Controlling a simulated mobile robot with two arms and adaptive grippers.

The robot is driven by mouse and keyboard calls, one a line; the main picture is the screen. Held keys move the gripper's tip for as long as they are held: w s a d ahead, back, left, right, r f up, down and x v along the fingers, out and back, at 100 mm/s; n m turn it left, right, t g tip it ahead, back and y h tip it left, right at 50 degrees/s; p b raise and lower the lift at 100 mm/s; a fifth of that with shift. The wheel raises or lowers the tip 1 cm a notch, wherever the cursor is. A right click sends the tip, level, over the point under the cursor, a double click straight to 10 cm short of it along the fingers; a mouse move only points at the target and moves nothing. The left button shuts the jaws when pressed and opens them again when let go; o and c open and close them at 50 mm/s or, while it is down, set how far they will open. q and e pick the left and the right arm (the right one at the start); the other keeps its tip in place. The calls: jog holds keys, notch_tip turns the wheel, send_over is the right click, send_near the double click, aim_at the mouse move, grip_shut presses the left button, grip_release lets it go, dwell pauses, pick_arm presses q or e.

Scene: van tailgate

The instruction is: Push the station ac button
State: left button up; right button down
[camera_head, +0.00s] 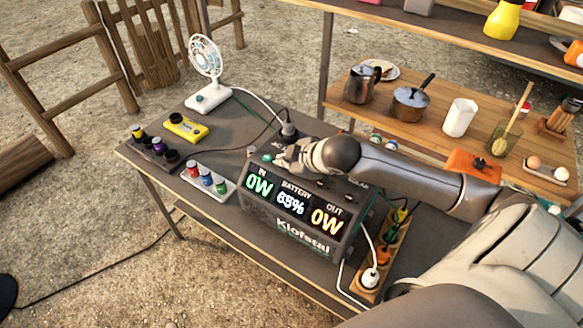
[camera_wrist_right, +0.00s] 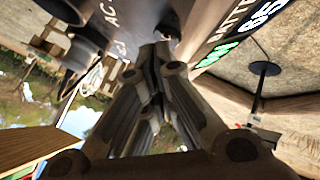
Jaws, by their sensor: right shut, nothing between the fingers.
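The power station (camera_head: 290,238) is a dark box on the grey table, its front display reading IN 0W, BATTERY 65% and OUT 0W. A plug (camera_head: 288,132) stands at its back. A small round greenish button (camera_head: 267,158) shows on its top left, beside my right fingertips. My right gripper (camera_head: 281,160) is shut and empty, low over the station's top. In the right wrist view, the shut fingers (camera_wrist_right: 155,55) point at the station's top near the "AC" lettering, with a small round part (camera_wrist_right: 167,32) just past the tips. I cannot tell whether they touch it. My left gripper is out of view.
A white fan (camera_head: 208,80), a yellow device (camera_head: 187,127) and a tray of small bottles (camera_head: 208,180) are on the table's left. A power strip (camera_head: 398,240) lies right of the station. A wooden shelf (camera_head: 350,107) with pots stands behind.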

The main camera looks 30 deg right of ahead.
jog(key=shift+f, duration=0.2)
dwell(0.5)
jog(key=shift+r+p, duration=0.65)
jog(key=shift+p, duration=0.3)
notch_tip(320, 180, up, 6)
jog(key=p, duration=0.7)
dwell(1.4)
